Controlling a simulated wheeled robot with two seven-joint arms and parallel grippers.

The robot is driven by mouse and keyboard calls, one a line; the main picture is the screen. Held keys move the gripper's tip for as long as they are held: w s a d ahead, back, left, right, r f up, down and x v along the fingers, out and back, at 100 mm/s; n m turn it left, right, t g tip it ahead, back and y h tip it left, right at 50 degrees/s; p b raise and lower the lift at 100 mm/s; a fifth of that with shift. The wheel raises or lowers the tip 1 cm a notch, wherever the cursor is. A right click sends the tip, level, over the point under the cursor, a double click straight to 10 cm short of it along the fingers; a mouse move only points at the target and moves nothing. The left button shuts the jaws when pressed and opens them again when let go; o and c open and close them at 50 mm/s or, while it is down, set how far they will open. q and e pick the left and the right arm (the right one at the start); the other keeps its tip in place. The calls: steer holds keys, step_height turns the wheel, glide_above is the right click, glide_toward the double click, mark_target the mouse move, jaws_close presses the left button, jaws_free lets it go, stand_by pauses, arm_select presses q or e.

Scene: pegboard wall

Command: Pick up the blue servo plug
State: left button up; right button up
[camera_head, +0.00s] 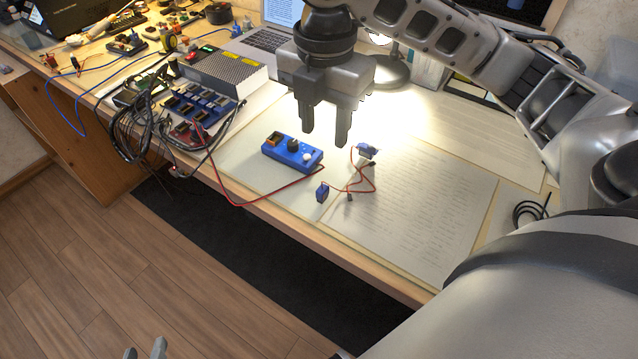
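A small blue block (322,192) stands on the paper sheet near the table's front edge, with a red-brown wire running from it. A second small blue part with a white bit (367,151) lies further back on the same wiring. I cannot tell for sure which is the servo plug. A small dark wire end (349,197) lies between them. My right gripper (326,138) points down above the sheet, behind the near blue block, fingers apart with nothing between them. My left gripper (145,351) shows only as two separated fingertips at the bottom edge, low over the floor.
A blue box with knobs (292,152) lies just left of the blue parts, with a red wire running left. A blue board (205,104), tangled black cables (140,125) and a grey power supply (222,72) crowd the left. A lamp base (390,72) stands behind. The written sheet (430,205) is clear at right.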

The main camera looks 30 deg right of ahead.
mark_target(323, 188)
step_height(323, 188, down, 14)
steer(key=b, duration=0.3)
steer(key=shift+a, duration=0.1)
steer(key=shift+r, duration=0.1)
jaws_close()
